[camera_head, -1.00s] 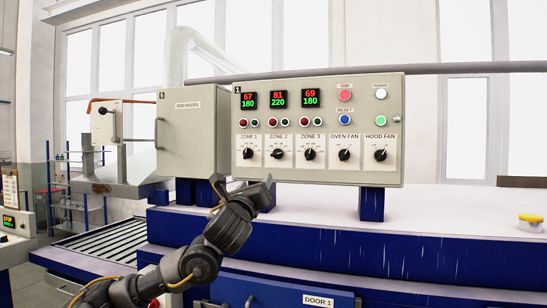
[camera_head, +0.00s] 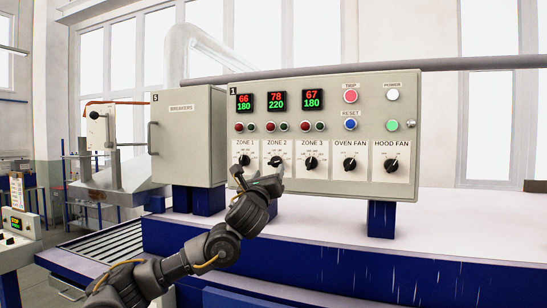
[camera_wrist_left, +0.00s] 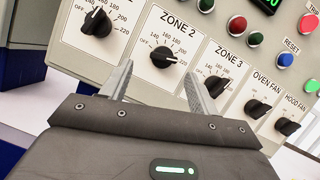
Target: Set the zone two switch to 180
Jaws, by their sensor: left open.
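The zone 2 switch (camera_head: 275,161) is a black rotary knob on the grey control panel (camera_head: 330,88). It shows larger in the left wrist view (camera_wrist_left: 165,57), where its pointer bar lies toward the right, near the 220 mark. The display above (camera_head: 275,101) reads 78 in red and 220 in green. My left gripper (camera_head: 265,178) is open just below and in front of this knob. In the left wrist view its two fingers (camera_wrist_left: 158,68) flank the knob from below, with nothing between them. Contact cannot be told. My right gripper is not in view.
The zone 1 knob (camera_head: 244,160) and zone 3 knob (camera_head: 311,163) sit close on either side. Oven fan (camera_head: 350,164) and hood fan (camera_head: 391,165) knobs are further right. A breakers box (camera_head: 187,145) adjoins the panel's left. The white top below right is clear.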

